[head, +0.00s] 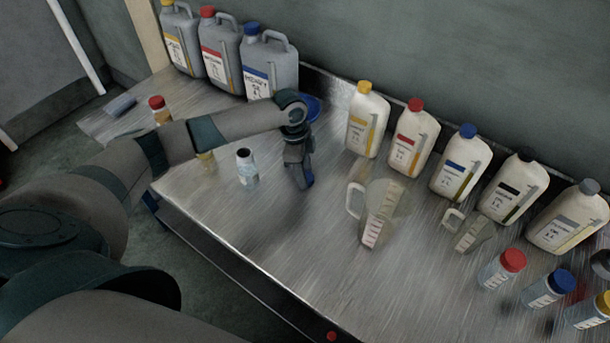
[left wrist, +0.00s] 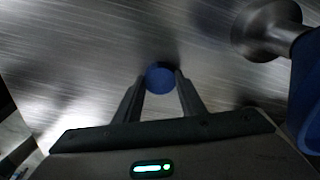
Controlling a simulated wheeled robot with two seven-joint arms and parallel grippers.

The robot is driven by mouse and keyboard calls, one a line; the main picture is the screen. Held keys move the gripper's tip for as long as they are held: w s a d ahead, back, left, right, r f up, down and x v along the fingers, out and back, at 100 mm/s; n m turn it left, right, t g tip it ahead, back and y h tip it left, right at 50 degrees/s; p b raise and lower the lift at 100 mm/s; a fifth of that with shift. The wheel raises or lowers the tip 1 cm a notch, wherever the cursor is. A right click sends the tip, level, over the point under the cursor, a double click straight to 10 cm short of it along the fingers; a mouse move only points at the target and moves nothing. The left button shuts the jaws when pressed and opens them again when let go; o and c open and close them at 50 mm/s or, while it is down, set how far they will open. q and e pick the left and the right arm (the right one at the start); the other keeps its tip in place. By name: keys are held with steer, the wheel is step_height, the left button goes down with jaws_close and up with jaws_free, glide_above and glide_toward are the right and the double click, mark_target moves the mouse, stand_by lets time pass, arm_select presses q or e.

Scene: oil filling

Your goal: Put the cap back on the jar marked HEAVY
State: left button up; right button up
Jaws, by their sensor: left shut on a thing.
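An open jar (head: 247,168) with a dark mouth, no cap and a pale label stands upright on the metal table, left of my left gripper in the head view. Its label is too small to read. My left gripper (head: 300,182) points down over the table, right of this jar and apart from it. In the left wrist view, the gripper (left wrist: 160,88) is shut on a round blue cap (left wrist: 160,76) held between its fingertips. The jar cannot be made out in that view. My right gripper is not in view.
A red-capped jar (head: 157,104) stands behind my left arm. Large jugs (head: 272,68) and several white bottles (head: 412,138) line the wall. Clear measuring jugs (head: 384,212) and capped jars (head: 503,268) stand to the right. The table's front middle is clear.

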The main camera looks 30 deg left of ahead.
arm_select(q)
steer(key=shift+r, duration=0.1)
step_height(320, 180, up, 10)
steer(key=b, duration=0.2)
steer(key=shift+b, duration=0.3)
stand_by(0.4)
steer(key=s+d+f+n, duration=0.2)
steer(key=s, duration=0.1)
steer(key=s+d+f+n, duration=0.1)
steer(key=s+n, duration=0.1)
steer(key=s, duration=0.2)
steer(key=s+d+f+n, duration=0.2)
steer(key=s+n, duration=0.1)
steer(key=shift+s+d+f+t+y, duration=0.15)
steer(key=shift+d+f+t+y, duration=0.15)
steer(key=shift+f+t, duration=0.1)
steer(key=s+d+n, duration=0.1)
steer(key=s+n, duration=0.1)
steer(key=s+d+n, duration=0.1)
steer(key=s+n, duration=0.1)
steer(key=s, duration=0.1)
steer(key=s+d+f+n+y, duration=0.1)
steer(key=s+n, duration=0.1)
steer(key=shift+s+d+n, duration=0.25)
steer(key=shift+s+n, duration=0.05)
steer(key=shift+s, duration=0.1)
steer(key=shift+s+d+n, duration=0.15)
steer(key=shift+s+n, duration=0.45)
steer(key=shift+s, duration=0.05)
